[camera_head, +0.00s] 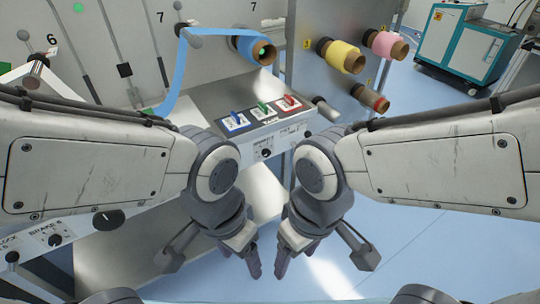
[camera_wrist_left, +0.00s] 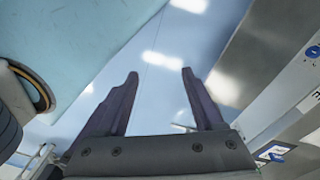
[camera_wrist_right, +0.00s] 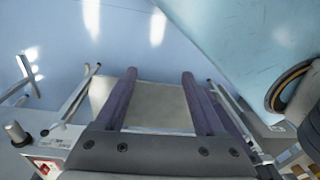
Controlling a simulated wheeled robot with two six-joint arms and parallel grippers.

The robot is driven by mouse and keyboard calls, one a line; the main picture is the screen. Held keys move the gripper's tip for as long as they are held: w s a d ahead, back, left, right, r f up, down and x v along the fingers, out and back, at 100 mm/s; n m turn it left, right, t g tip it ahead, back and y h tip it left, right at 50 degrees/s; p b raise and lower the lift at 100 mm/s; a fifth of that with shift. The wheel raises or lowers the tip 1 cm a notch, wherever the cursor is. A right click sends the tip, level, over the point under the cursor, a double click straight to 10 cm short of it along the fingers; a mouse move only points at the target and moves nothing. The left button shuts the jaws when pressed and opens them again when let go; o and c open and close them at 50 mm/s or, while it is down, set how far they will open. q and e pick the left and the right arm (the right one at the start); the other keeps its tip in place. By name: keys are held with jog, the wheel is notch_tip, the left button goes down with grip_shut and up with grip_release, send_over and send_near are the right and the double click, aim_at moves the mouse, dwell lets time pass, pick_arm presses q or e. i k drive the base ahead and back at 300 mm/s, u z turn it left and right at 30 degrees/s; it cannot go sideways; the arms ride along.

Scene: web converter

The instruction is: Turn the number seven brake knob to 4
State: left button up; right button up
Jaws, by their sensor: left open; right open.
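A small dark round knob (camera_head: 265,153) sits on the white front panel below the tray with colored switches, in the section under the number 7 signs; I take it for the number seven brake knob. Its label and setting are too small to read. My left gripper (camera_head: 240,257) is open and empty, below and slightly left of this knob, apart from it. It also shows open in the left wrist view (camera_wrist_left: 160,75). My right gripper (camera_head: 296,257) is open and empty, below and right of the knob. It shows open in the right wrist view too (camera_wrist_right: 159,75).
Blue, red and green switches (camera_head: 263,110) sit on the tray above the panel. A BRAKE 6 knob (camera_head: 55,240) is at lower left. Blue (camera_head: 247,45), yellow (camera_head: 345,56) and pink rolls (camera_head: 386,42) stick out behind. The blue floor (camera_head: 430,240) at right is free.

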aim_at(266, 152)
jog(key=z, duration=0.5)
jog(key=k, duration=1.25)
jog(key=z, duration=0.8)
jog(key=i, duration=0.85)
jog(key=u, duration=0.5)
jog(key=i, duration=1)
jog(key=u, duration=0.7)
